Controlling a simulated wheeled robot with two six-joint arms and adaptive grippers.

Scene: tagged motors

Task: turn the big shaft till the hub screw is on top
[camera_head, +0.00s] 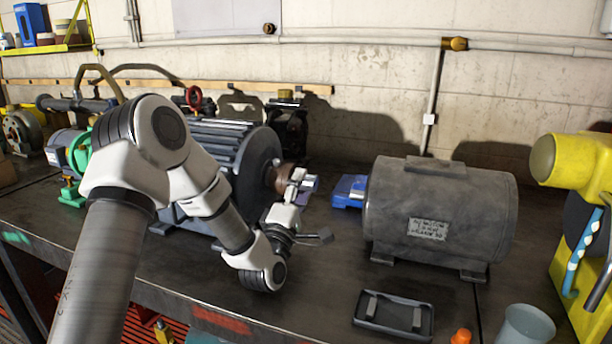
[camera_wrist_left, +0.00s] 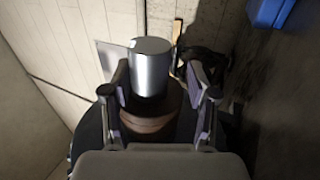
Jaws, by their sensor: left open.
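The big ribbed motor (camera_head: 236,150) stands on the bench behind my left arm. Its brown hub (camera_head: 280,177) and silver shaft (camera_head: 309,183) face right. In the left wrist view the smooth shaft (camera_wrist_left: 152,68) rises from the brown hub (camera_wrist_left: 150,122). My left gripper (camera_head: 303,205) is at the shaft. In the left wrist view the left gripper (camera_wrist_left: 158,82) is open, with one finger on each side of the shaft and hub. Contact cannot be told. I cannot make out the hub screw. My right gripper is not in view.
A grey cylindrical motor (camera_head: 437,212) with a label stands to the right, and a blue block (camera_head: 349,191) lies between the motors. A black tray (camera_head: 394,316), a grey cup (camera_head: 526,325) and a yellow machine (camera_head: 586,172) are near the right. A wall stands behind the bench.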

